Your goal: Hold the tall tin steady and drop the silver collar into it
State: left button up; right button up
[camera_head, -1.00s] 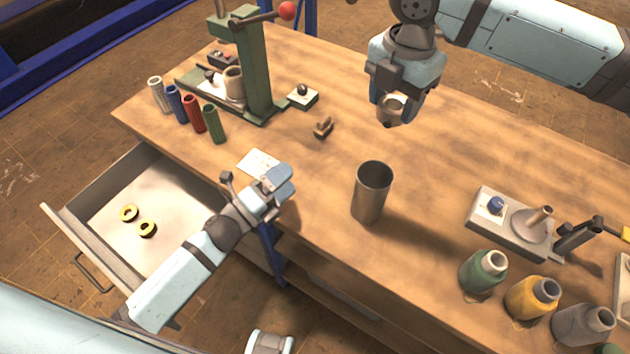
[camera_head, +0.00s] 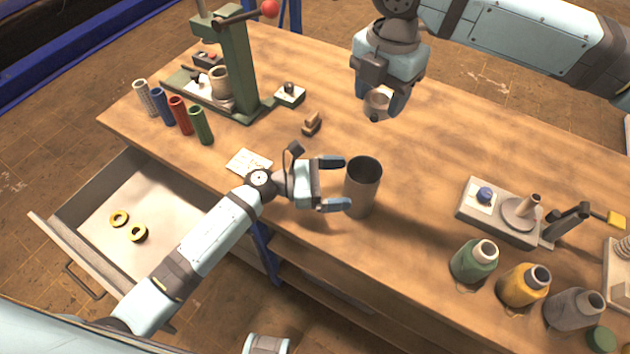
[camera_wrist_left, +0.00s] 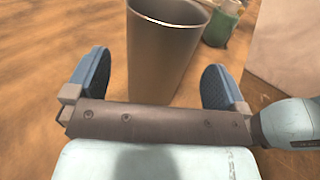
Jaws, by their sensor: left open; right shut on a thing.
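The tall tin (camera_head: 362,188) is a grey metal cylinder, open at the top, standing upright near the table's front edge. My left gripper (camera_head: 341,184) is open just left of the tin, its two fingers pointing at it. In the left wrist view the tin (camera_wrist_left: 162,50) stands ahead, between the lines of the two spread fingers (camera_wrist_left: 157,82); I cannot tell whether either touches it. My right gripper (camera_head: 383,110) is shut on the silver collar (camera_head: 377,103), a short ring held above the table behind the tin. The fingers partly hide the collar.
A green press (camera_head: 238,70) stands at the back left, with several coloured tubes (camera_head: 200,125) beside it. A small brown block (camera_head: 312,123) lies behind the tin. Thread cones (camera_head: 474,262) and a winder base (camera_head: 500,213) are at the right. An open drawer (camera_head: 150,205) holds two yellow rings.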

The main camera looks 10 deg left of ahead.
pick_arm(q)
jog(key=shift+x, duration=2.35)
